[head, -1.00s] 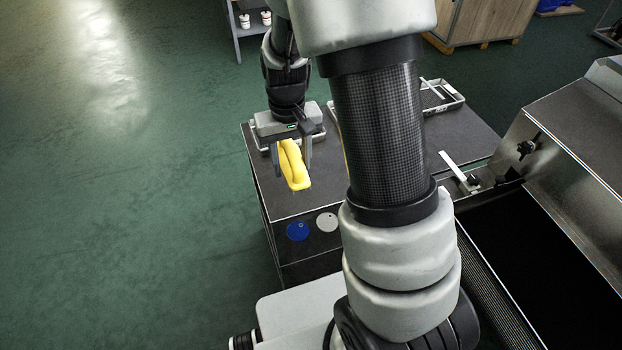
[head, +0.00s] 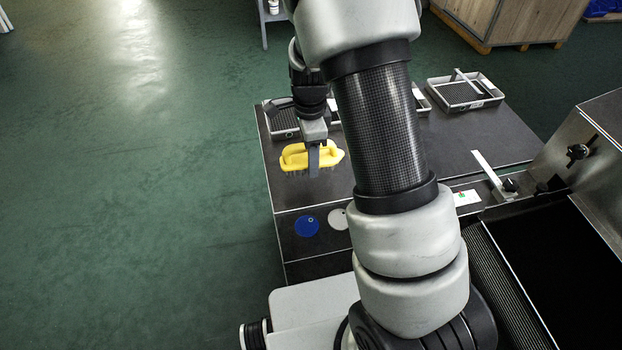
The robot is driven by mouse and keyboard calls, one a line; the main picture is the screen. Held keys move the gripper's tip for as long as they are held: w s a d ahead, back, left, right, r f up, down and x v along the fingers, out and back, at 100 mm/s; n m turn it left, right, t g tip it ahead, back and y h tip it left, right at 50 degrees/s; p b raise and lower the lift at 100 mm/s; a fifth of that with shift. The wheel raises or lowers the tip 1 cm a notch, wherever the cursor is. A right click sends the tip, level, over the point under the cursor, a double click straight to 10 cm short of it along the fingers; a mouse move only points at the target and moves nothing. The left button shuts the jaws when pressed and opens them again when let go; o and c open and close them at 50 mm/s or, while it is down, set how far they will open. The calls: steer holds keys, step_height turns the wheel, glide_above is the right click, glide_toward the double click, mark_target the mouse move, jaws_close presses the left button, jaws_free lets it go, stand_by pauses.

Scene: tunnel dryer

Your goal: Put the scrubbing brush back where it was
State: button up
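The other finger is hidden. The brush seems to hang a little above the table top, but the gap is hard to judge.
A grey tray (head: 283,124) stands just behind my gripper. Another tray (head: 465,92) stands at the back right, and one between is mostly hidden by my arm. A blue disc (head: 307,226) and a white disc (head: 338,219) are at the front. A metal machine (head: 595,150) stands right.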

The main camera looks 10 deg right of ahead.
mark_target(310, 183)
step_height(310, 183, down, 6)
steer(key=shift+f+b, duration=0.25)
steer(key=shift+b, duration=0.2)
steer(key=shift+f, duration=0.1)
steer(key=o, duration=0.9)
steer(key=shift+o, duration=0.2)
step_height(310, 183, up, 12)
steer(key=shift+p, duration=1)
steer(key=s+r+n+t+y, duration=0.1)
steer(key=s+r+n+t, duration=0.1)
steer(key=s+r+n, duration=0.6)
steer(key=s+r+n+t, duration=0.1)
steer(key=s+r+n, duration=0.3)
steer(key=r, duration=0.7)
steer(key=s+r+n+t+h, duration=0.1)
steer(key=s+r+n+t, duration=0.1)
steer(key=s+n, duration=0.4)
steer(key=s+r, duration=0.1)
steer(key=s, duration=0.2)
steer(key=shift+d+t, duration=0.3)
steer(key=shift+d, duration=0.1)
